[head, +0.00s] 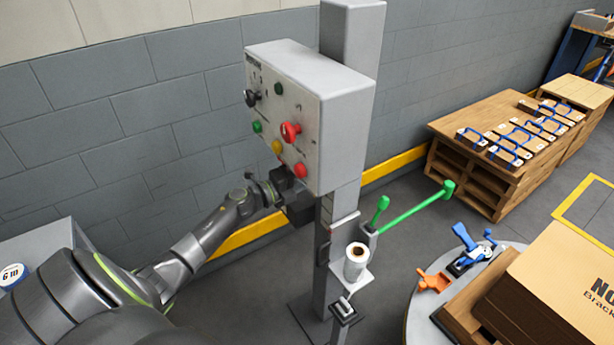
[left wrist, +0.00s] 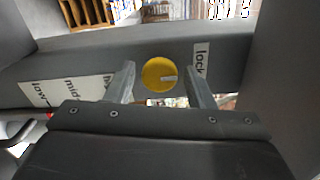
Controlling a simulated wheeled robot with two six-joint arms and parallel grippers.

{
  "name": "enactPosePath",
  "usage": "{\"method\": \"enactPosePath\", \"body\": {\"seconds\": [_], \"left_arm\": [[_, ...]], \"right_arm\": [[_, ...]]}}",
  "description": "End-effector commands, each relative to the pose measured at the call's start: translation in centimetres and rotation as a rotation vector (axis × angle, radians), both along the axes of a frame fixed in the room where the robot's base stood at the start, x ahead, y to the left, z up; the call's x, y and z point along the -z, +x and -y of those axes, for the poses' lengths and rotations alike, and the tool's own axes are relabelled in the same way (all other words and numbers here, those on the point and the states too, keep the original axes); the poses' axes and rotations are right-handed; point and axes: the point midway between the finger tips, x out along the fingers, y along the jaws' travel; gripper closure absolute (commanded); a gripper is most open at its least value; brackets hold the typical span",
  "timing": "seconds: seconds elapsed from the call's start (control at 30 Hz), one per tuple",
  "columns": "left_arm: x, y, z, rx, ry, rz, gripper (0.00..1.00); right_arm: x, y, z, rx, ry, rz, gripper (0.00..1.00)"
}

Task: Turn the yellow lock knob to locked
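The yellow lock knob (left wrist: 158,74) is a round disc on a grey bar in the left wrist view. A pale mark on it lies right of its centre, toward a white label reading "lock" (left wrist: 201,60), partly hidden. My left gripper (left wrist: 161,87) is open, with one finger on each side of the knob. Gaps show between the fingers and the knob; I cannot tell whether the tips reach its depth. In the head view my left gripper (head: 290,197) is below the control box, beside the grey post, and the lock knob is hidden. My right gripper is not in view.
The control box (head: 335,125) with several coloured buttons is just above my left gripper. A white label reading "low", "mid" (left wrist: 68,88) is left of the knob. A green handle (head: 415,208), a white roll (head: 356,261) and a round table (head: 420,310) stand to the right.

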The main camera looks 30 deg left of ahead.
Motion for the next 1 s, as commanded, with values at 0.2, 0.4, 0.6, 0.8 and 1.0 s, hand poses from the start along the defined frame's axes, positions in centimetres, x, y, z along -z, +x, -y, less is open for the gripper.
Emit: {"method": "enactPosePath", "body": {"seconds": [0.2,0.4,0.6,0.8,1.0], "left_arm": [[0.0,0.0,0.0,0.001,0.002,0.001,0.43],[0.1,-0.4,-0.2,0.001,0.004,-0.001,0.43],[0.3,-2.9,-1.2,0.002,0.007,-0.002,0.43],[0.5,-6.7,-2.8,0.002,0.007,-0.002,0.43],[0.3,-9.6,-4.0,0.002,0.004,-0.002,0.43]], "right_arm": [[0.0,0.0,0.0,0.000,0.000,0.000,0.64],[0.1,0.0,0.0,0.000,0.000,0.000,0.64],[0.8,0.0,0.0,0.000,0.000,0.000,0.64],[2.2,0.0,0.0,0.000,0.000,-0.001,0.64],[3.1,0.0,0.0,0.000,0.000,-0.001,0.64]]}}
